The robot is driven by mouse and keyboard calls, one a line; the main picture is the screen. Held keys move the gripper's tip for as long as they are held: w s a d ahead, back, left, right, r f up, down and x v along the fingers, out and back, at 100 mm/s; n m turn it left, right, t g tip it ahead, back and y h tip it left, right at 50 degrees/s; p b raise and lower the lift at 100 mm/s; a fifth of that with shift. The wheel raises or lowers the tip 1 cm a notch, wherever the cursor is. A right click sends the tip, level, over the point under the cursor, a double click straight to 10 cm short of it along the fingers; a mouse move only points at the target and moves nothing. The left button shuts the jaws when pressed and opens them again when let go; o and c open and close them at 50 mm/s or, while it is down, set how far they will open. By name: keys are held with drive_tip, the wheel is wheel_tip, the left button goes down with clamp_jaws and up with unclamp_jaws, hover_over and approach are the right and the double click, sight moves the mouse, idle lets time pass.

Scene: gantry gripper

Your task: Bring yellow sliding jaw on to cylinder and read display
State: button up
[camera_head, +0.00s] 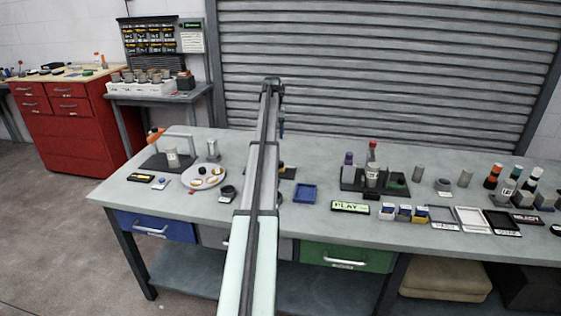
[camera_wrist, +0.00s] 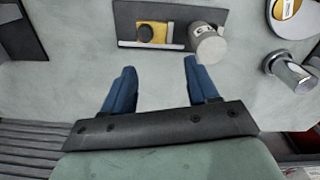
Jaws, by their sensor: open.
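A dark base plate (camera_wrist: 124,20) is at the top of the wrist view. On it sits a yellow block with a dark round knob, the yellow jaw (camera_wrist: 165,34). A light grey cylinder (camera_wrist: 209,46) with a small marked label stands at the plate's right end, with a gap between it and the jaw. I cannot make out a readable display. My gripper (camera_wrist: 158,72) is open and empty, its blue fingers short of the plate in the picture. In the head view my arm covers most of this device; a dark and yellow bit (camera_head: 288,172) shows.
A metal cylinder (camera_wrist: 290,70) and a round white plate (camera_wrist: 295,20) stand to the right in the wrist view. In the head view a blue tray (camera_head: 305,194) and a dark rack (camera_head: 352,181) lie right of my arm.

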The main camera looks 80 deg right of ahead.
sight(280, 162)
drive_tip(key=shift+m, duration=0.3)
drive_tip(key=s+f, duration=0.1)
drive_tip(key=f, duration=0.3)
drive_tip(key=s+f, duration=0.1)
drive_tip(key=f, duration=0.3)
drive_tip(key=s+f, duration=0.1)
drive_tip(key=f, duration=0.4)
drive_tip(key=shift+f, duration=0.1)
drive_tip(key=shift+d, duration=0.1)
clamp_jaws()
